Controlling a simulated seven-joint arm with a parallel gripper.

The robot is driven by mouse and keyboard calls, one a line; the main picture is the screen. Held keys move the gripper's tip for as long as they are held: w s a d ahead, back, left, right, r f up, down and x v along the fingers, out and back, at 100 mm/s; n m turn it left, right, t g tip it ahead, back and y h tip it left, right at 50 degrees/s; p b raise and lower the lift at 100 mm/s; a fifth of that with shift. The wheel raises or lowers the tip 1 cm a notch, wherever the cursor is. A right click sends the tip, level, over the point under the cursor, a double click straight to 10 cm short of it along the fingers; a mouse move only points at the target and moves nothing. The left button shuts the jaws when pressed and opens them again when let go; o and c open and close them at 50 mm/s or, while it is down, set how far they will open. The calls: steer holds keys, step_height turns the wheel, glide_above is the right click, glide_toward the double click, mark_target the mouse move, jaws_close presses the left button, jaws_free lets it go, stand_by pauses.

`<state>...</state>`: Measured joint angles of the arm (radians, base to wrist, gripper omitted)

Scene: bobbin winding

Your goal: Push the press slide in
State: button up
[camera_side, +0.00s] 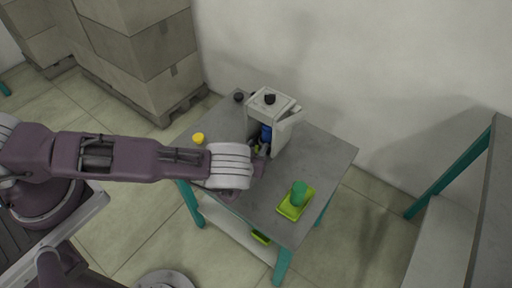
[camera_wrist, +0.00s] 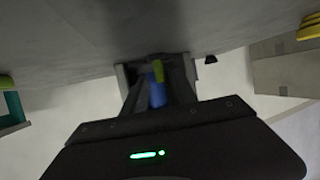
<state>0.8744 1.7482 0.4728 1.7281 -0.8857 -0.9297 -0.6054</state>
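The press is a pale, box-like machine (camera_side: 283,138) with a black knob on top, standing at the back of the grey table. Its front is open, and a blue part (camera_side: 266,133) shows inside. I cannot make out which part is the slide. My gripper (camera_side: 260,156) is low at the press's front, mostly hidden behind my wrist. In the wrist view, a blue piece (camera_wrist: 157,93) and a yellow-green piece (camera_wrist: 158,71) show between or just beyond my dark fingers. Whether the fingers touch them is unclear.
A green cylinder (camera_side: 299,190) stands on a lime tray (camera_side: 285,211) at the table's front right. A yellow piece (camera_side: 198,138) and a small dark knob (camera_side: 239,97) are on the left. The table's right part (camera_side: 325,157) is clear. Stacked boxes (camera_side: 150,60) stand behind.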

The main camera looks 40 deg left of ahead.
steer(key=v, duration=0.7)
steer(key=w+d+r+n+g+h, duration=0.25)
steer(key=d+r+g+h, duration=0.2)
steer(key=d+r, duration=1.15)
steer(key=s+r+h, duration=0.3)
steer(key=r, duration=1.4)
steer(key=s+a+r+m+g, duration=0.2)
steer(key=s+a+r+m, duration=0.2)
steer(key=s+a+r, duration=0.95)
steer(key=s+a+f+m+y, duration=0.2)
steer(key=s+a+f+y, duration=0.1)
steer(key=s+a, duration=0.7)
steer(key=s+f+g, duration=0.1)
steer(key=s, duration=0.2)
steer(key=shift+s+a, duration=0.2)
steer(key=shift+s, duration=0.05)
